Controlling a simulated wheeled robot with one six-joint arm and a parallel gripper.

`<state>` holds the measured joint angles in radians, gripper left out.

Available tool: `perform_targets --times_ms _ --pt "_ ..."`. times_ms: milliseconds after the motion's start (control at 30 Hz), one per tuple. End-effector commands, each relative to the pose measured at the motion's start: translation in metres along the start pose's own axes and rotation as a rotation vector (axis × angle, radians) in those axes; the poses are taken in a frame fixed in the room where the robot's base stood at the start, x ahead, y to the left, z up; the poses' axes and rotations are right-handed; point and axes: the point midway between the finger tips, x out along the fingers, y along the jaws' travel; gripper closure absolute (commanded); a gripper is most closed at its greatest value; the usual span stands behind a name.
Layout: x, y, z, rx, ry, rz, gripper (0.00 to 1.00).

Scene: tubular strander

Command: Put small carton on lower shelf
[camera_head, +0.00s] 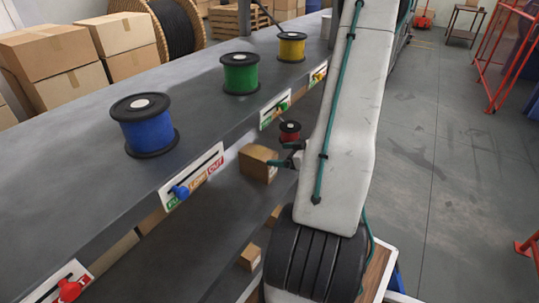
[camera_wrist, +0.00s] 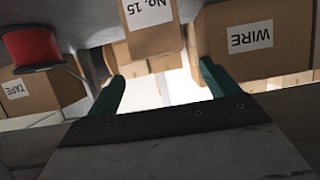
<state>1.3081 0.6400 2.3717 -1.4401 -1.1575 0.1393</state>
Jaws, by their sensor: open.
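A small brown carton (camera_head: 258,162) shows under the bench top in the head view, at the left of my gripper (camera_head: 285,155). In the wrist view, a narrow carton labelled "No. 15" (camera_wrist: 150,30) appears upside down, ahead of my gripper (camera_wrist: 161,72). The green fingers are spread apart with nothing held between them. I cannot tell whether the fingertips touch a carton, or which carton is the small one. The lower shelf (camera_head: 215,225) runs beneath the bench top in the head view and is partly hidden by my arm.
Blue (camera_head: 146,128), green (camera_head: 240,74) and yellow (camera_head: 291,47) spools stand on the bench. A red spool (camera_wrist: 30,52) and cartons labelled TAPE (camera_wrist: 45,90) and WIRE (camera_wrist: 240,40) flank the fingers. Another carton (camera_head: 250,257) sits lower down.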

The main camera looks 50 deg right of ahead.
Motion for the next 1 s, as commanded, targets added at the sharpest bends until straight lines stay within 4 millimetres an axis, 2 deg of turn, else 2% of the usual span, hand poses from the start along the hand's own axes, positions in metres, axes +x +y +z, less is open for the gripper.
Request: perform_targets --times_ms 100,267,1000 --pt "-0.018 0.0 0.0 0.0 0.001 0.002 0.13" --pt "-0.028 0.0 0.0 0.0 0.0 -0.001 0.13" --pt "-0.029 0.0 0.0 0.0 0.0 -0.001 0.13"
